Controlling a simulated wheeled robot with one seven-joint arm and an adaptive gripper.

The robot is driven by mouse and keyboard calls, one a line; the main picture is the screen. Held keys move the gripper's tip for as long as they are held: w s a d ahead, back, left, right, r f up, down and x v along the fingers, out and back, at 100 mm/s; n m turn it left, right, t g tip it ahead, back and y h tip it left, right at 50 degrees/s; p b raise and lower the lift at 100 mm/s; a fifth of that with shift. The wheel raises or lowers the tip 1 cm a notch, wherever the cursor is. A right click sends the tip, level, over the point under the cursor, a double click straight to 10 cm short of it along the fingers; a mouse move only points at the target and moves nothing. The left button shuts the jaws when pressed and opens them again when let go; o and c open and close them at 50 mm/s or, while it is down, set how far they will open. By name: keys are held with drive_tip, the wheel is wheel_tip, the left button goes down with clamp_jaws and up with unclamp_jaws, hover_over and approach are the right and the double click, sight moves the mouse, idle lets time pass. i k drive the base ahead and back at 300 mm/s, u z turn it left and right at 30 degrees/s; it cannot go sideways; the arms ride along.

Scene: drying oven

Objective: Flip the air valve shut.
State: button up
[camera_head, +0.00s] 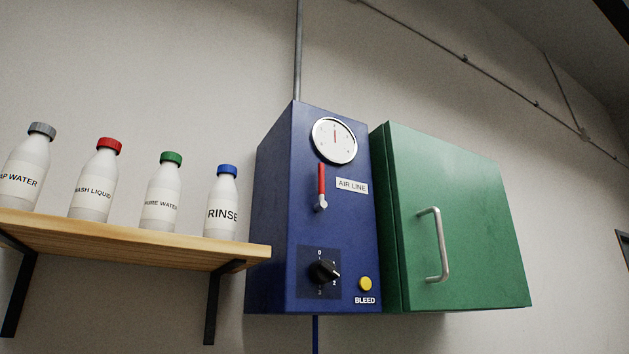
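The blue air line box (345,225) hangs on the wall in the middle of the head view. The air valve's red lever (321,181) stands upright on its front, above a silver pivot (320,204) and left of the "AIR LINE" label (351,186). A round white gauge (334,140) sits above the lever. Below are a black rotary knob (324,272) and a yellow button (365,284) over the word "BLEED". My gripper does not show in this view.
A green cabinet (463,215) with a silver handle (434,245) hangs right beside the box. A wooden shelf (130,240) at the left carries several labelled bottles, with RINSE (221,203) closest to the box. The space before the box looks clear.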

sight(322, 203)
drive_tip(key=k, duration=1)
drive_tip(key=u, duration=1.5)
drive_tip(key=k, duration=1)
drive_tip(key=z, duration=1.1)
drive_tip(key=i, duration=0.5)
